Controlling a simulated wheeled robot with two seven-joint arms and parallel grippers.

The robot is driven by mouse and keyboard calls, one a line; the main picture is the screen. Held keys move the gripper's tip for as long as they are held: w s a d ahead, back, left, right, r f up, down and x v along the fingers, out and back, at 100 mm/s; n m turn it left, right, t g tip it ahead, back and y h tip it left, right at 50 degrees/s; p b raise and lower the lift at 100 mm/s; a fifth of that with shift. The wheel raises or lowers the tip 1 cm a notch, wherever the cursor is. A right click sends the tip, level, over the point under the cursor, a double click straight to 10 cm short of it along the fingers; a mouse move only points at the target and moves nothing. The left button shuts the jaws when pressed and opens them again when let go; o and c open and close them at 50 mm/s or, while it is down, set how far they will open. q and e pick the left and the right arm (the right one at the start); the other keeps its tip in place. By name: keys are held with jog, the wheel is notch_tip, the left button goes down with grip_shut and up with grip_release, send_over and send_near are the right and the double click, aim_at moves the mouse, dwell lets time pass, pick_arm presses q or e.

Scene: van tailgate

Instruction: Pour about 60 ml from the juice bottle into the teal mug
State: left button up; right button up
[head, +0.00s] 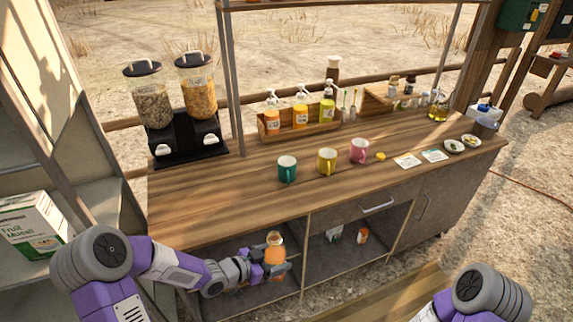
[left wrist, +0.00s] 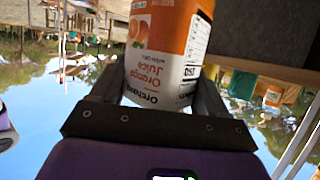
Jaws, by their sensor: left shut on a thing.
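The juice bottle (head: 275,247), with orange contents, is upright in front of the open compartment under the counter, below the worktop. My left gripper (head: 274,269) is shut on it. In the left wrist view the bottle (left wrist: 165,50) sits between the two fingers, and its orange and white label reads upside down. The teal mug (head: 287,170) stands upright on the counter, above and beyond the bottle, at the left of a row of mugs. Its inside is too small to read. My right gripper is out of view; only part of that arm shows at the lower right.
A yellow mug (head: 326,161) and a pink mug (head: 359,151) stand right of the teal mug. The wooden counter (head: 215,199) is clear to its left. Behind are a bottle caddy (head: 266,133) and a cereal dispenser (head: 184,140). The counter's front edge is above the bottle.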

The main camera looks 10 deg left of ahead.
aim_at(283, 246)
pick_arm(q)
jog(key=shift+n+t+y, duration=0.7)
jog(key=shift+n, duration=0.1)
jog(key=w+d+r, duration=0.1)
jog(key=w+d+r+b, duration=0.1)
jog(key=shift+w+d+r+b, duration=0.15)
jog(key=shift+r+b, duration=0.15)
jog(key=shift+w+d+r+n+t+y+b, duration=0.15)
jog(key=shift+d+r+n+y+b, duration=0.15)
jog(key=shift+r, duration=0.2)
jog(key=shift+w+d+r+n+t+y+b, duration=0.15)
jog(key=shift+d+r+n+y+b, duration=0.15)
jog(key=shift+r, duration=0.15)
jog(key=shift+s+d+r+n+t+y+b, duration=0.15)
jog(key=shift+d+r+n+t+y+b, duration=0.15)
jog(key=shift+r+n+y, duration=0.2)
jog(key=shift+s+d+r+n+t+y+b, duration=0.1)
jog(key=shift+d+r+n+y+b, duration=0.2)
jog(key=shift+r, duration=0.35)
jog(key=shift+s+d+r+n+t+y+b, duration=0.15)
jog(key=shift+r+n+t+y+b, duration=0.05)
jog(key=shift+r+n+y+b, duration=0.3)
jog(key=shift+r, duration=0.1)
